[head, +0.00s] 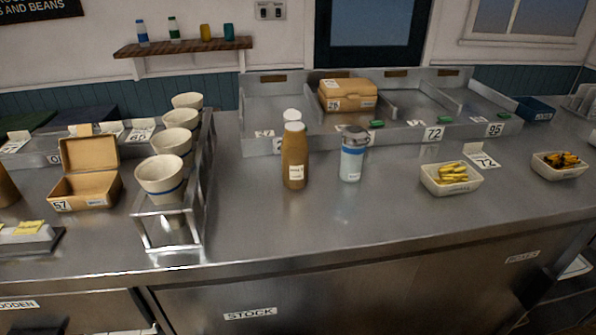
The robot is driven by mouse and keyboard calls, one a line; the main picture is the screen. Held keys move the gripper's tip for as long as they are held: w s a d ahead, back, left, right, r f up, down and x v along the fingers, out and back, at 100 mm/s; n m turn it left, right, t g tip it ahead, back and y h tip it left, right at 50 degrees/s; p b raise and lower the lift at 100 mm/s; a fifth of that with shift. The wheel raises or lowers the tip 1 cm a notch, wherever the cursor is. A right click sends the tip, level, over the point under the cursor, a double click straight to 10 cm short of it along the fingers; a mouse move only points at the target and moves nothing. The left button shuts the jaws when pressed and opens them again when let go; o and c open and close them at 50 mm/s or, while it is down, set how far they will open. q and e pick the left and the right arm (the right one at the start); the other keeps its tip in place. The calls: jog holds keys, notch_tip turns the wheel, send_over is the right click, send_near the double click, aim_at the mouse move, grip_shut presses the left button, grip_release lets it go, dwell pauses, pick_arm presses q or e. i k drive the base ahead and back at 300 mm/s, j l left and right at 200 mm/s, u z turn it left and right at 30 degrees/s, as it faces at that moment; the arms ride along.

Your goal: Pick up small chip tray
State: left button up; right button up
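A small white tray (450,187) filled with yellow chips (453,173) stands on the steel counter at the right of the middle. A second small white tray (559,173) stands farther right and holds yellow and dark pieces (562,159). Neither of my grippers shows in the head view.
A brown bottle (295,160) and a white-and-blue shaker (352,160) stand left of the chip tray. A rack of cups (160,178) and an open brown box (87,190) are at left. A divided steel bin (270,105) holds a closed box (347,95). The front middle counter is clear.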

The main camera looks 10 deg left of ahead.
aim_at(556, 165)
jog(key=z, duration=1.25)
